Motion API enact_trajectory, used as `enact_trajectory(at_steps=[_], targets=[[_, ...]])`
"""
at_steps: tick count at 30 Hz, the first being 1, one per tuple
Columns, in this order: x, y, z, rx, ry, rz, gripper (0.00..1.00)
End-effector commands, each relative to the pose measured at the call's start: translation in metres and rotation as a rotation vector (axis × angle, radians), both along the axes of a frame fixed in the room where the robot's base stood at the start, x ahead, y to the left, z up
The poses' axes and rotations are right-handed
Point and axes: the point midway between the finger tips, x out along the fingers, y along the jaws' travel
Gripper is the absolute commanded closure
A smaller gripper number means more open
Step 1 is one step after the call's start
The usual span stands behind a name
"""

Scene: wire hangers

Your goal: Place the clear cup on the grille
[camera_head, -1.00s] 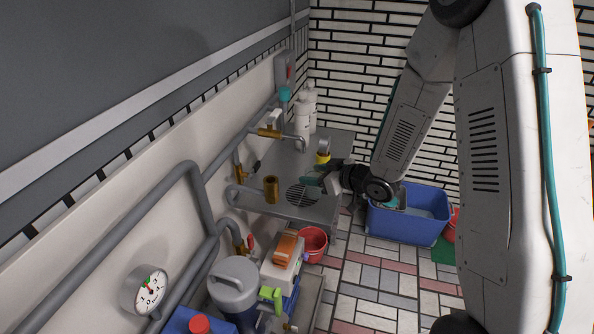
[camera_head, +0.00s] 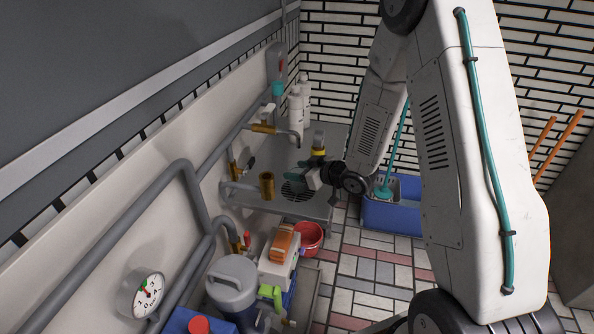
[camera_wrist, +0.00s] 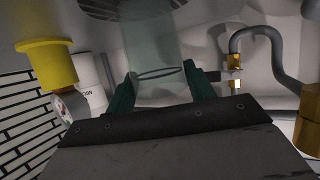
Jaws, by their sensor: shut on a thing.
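The clear cup (camera_wrist: 155,45) is see-through and sits between my teal gripper fingers (camera_wrist: 165,82) in the wrist view. In the head view the cup can hardly be made out. My gripper (camera_head: 302,178) is shut on the cup, over the steel counter by the grille. The grille (camera_head: 291,190) is a dark slotted round patch in the counter, partly behind my gripper. It also shows at the top edge of the wrist view (camera_wrist: 113,7), beyond the cup. I cannot tell whether the cup touches the counter.
A brass cylinder (camera_head: 267,186) stands left of the grille. A yellow-banded object (camera_head: 318,153) stands behind my gripper. White bottles (camera_head: 296,112) and a curved tap (camera_head: 265,128) are farther back. A red bucket (camera_head: 308,238) and a blue bin (camera_head: 392,214) are below the counter.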

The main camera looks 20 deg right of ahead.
Motion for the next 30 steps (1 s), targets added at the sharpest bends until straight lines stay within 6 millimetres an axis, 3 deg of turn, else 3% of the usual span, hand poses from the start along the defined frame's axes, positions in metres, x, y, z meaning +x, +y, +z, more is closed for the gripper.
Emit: enact_trajectory(at_steps=[2,3,5,17,30], targets=[[0.0,0.001,-0.003,0.001,0.002,0.001,0.68],[0.0,0.001,-0.003,0.001,0.0,0.002,0.41],[0.0,0.002,-0.002,0.0,0.0,0.002,0.25],[-0.003,0.0,0.003,0.0,0.0,0.003,0.25],[-0.07,-0.046,0.036,-0.001,-0.002,-0.001,0.25]])
